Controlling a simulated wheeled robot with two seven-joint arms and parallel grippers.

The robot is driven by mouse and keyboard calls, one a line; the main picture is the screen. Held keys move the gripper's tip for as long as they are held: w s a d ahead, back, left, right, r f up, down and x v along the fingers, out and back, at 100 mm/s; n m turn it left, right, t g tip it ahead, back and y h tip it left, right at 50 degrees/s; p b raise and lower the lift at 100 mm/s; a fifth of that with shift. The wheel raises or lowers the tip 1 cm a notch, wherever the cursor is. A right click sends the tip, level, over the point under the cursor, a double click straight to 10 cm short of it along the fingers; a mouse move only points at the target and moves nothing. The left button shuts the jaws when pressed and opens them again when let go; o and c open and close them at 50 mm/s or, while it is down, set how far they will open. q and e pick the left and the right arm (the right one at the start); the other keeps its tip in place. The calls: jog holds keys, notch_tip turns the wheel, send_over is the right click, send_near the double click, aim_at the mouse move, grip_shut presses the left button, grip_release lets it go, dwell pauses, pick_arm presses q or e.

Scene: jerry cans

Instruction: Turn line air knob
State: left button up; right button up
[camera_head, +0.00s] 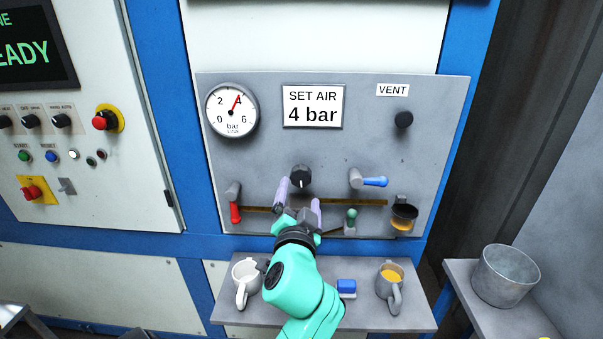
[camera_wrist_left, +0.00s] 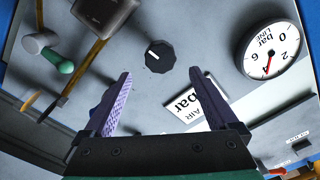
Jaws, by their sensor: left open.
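The black line air knob (camera_head: 301,176) with a white pointer mark sits in the middle of the grey panel (camera_head: 340,150). It also shows in the left wrist view (camera_wrist_left: 159,56), beyond and between my fingertips. My left gripper (camera_head: 300,199) is open, just below the knob, with its two lilac fingers apart and nothing between them; contact with the knob is not seen. The line gauge (camera_head: 232,110) shows a red needle near 4. A sign (camera_head: 313,106) reads "SET AIR 4 bar". My right gripper is not in view.
A black VENT knob (camera_head: 403,120) is upper right. Mugs stand on the shelf (camera_head: 375,318) below.

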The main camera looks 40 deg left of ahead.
aim_at(301, 178)
pick_arm(q)
jog(key=p+x, duration=0.2)
jog(key=x, duration=0.6)
jog(key=shift+w+a+r, duration=0.1)
jog(key=shift+r, duration=0.05)
jog(key=shift+w+a, duration=0.35)
jog(key=shift+w, duration=0.05)
jog(key=c, duration=1.4)
jog(key=shift+o, duration=0.2)
jog(key=shift+m+p, duration=0.4)
jog(key=shift+m, duration=0.7)
